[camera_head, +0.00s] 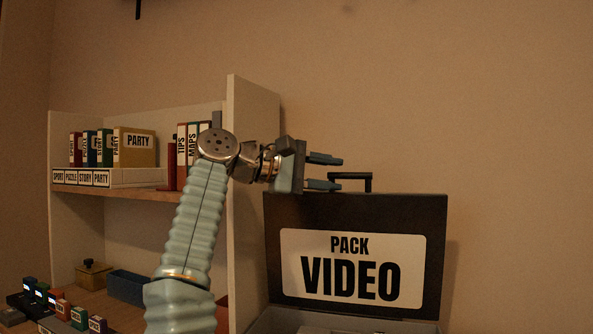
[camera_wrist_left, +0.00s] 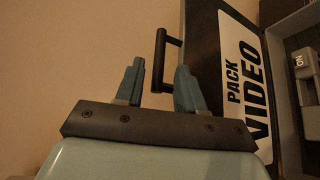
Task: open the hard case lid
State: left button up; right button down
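The hard case lid (camera_head: 435,260) stands upright, open, with a white "PACK VIDEO" label facing me. Its black handle (camera_head: 369,182) sticks up from the top edge. The case base (camera_head: 270,322) shows only in part at the bottom of the head view. My left gripper (camera_head: 325,172) is just left of the handle, above the lid's top left corner. In the left wrist view the gripper (camera_wrist_left: 160,68) has its two blue fingers apart, with the handle (camera_wrist_left: 160,48) showing beyond the gap. Nothing is held. My right gripper is not in view.
A shelf unit (camera_head: 253,150) stands left of the case, with several labelled binders and boxes (camera_head: 135,147) on its upper shelf. Small labelled blocks (camera_head: 79,318) and a dark blue bin (camera_head: 127,286) are lower left. The wall right of the lid is clear.

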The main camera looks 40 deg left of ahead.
pick_arm(q)
jog(key=v, duration=0.8)
jog(key=shift+r, duration=0.1)
